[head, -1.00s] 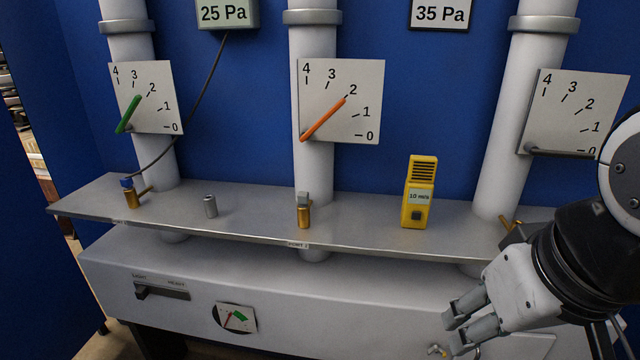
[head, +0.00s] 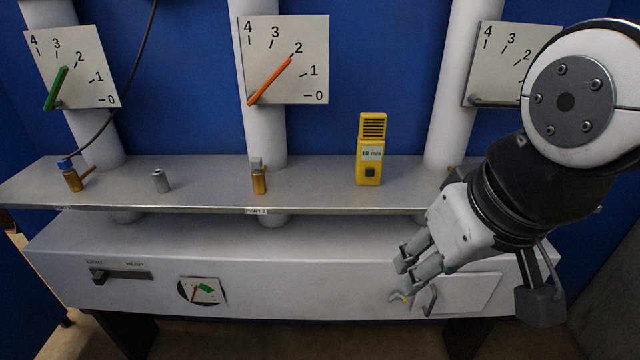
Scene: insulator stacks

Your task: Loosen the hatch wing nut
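The hatch (head: 478,294) is a pale rectangular panel on the front of the grey cabinet, at the lower right in the head view. A dark handle (head: 430,300) is at its left edge. The small grey wing nut (head: 397,297) sits just left of the hatch, with a bit of yellow at its middle. My gripper (head: 404,274) points down and left just above the wing nut. Its two grey fingers are apart with a narrow gap, and nothing shows between them. Whether a fingertip touches the nut I cannot tell. My wrist covers part of the hatch's upper side.
A metal shelf (head: 210,191) runs above the cabinet. It bears a yellow meter (head: 370,150), a grey cylinder (head: 161,181) and brass valves (head: 259,179). The cabinet front has a slider (head: 120,274) and a round dial (head: 202,290). The front between dial and wing nut is clear.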

